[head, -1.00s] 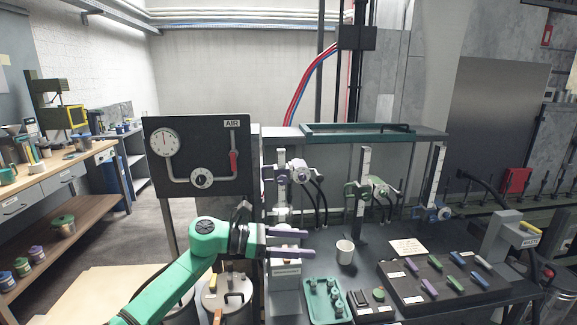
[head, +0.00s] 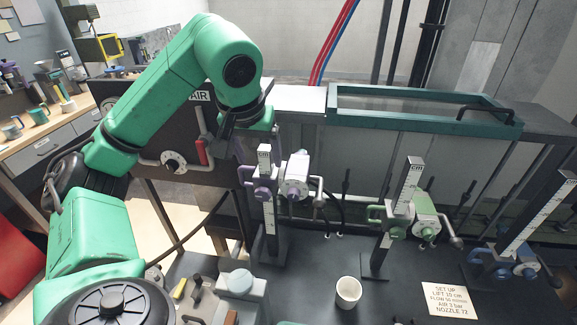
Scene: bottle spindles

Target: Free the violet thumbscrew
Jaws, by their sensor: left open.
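The violet thumbscrew (head: 262,192) is on the violet clamp of the leftmost upright scale post (head: 265,156), which stands at the back of the dark bench. A white-and-violet spindle head (head: 296,178) sticks out to the right of that post. My left arm arches in from the left, and my left gripper (head: 246,162) points down, open, just left of the post at the clamp. Its fingers are partly lost against the dark panel and the clamp, so I cannot tell whether they touch the thumbscrew. My right gripper is out of view.
A green-clamp post (head: 409,185) and a blue-clamp post (head: 538,215) stand to the right. The gauge panel (head: 150,125) stands behind my arm; a green-rimmed trough (head: 425,92) runs behind the posts.

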